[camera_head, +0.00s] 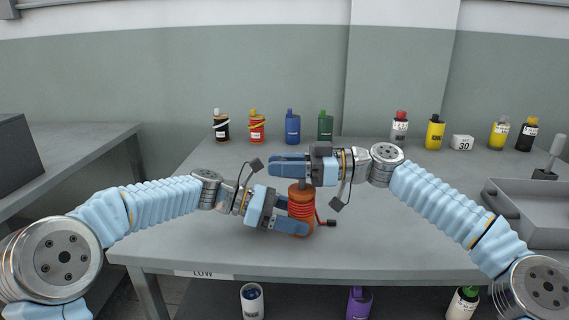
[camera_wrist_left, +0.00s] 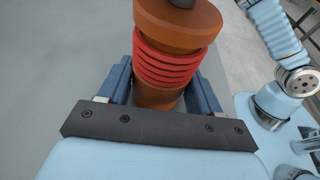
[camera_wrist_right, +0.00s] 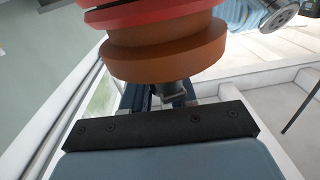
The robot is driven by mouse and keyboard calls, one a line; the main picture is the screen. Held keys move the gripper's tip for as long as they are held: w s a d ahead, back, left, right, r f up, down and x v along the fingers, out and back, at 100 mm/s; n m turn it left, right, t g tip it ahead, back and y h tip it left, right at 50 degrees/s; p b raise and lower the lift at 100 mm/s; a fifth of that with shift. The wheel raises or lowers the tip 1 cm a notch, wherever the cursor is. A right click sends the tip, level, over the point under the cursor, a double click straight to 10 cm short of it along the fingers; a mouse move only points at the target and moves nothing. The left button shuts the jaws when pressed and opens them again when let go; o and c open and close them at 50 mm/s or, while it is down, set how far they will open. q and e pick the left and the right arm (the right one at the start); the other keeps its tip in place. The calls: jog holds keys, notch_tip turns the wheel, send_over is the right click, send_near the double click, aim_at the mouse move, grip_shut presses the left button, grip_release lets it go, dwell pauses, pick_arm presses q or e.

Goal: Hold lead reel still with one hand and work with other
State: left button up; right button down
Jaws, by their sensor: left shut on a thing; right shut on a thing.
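The lead reel (camera_head: 301,205) is an orange-brown spool wound with red lead, upright near the table's front middle. A red lead end with a dark plug (camera_head: 328,222) sticks out to its right. My left gripper (camera_head: 298,216) is shut around the reel's lower body; the left wrist view shows the reel (camera_wrist_left: 165,65) between its fingers. My right gripper (camera_head: 277,170) reaches over the top from the right and is shut on a grey stem (camera_wrist_right: 173,88) on the reel's top. In the head view its fingers hide most of the stem.
Bottles, some with lead around them, stand along the back of the grey table (camera_head: 200,245), with a white "30" block (camera_head: 462,142). A grey tray (camera_head: 530,212) is at the right. Containers stand on the shelf below. The table's left part is clear.

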jog(key=shift+s+a+r+n+g, duration=0.15)
jog(key=shift+n+g, duration=0.35)
jog(key=shift+g, duration=0.3)
jog(key=shift+s, duration=0.1)
jog(key=c, duration=1)
grip_release()
jog(key=d, duration=0.4)
jog(key=w+d, duration=0.1)
jog(key=d, duration=0.3)
jog(key=w+d, duration=0.1)
jog(key=d, duration=0.3)
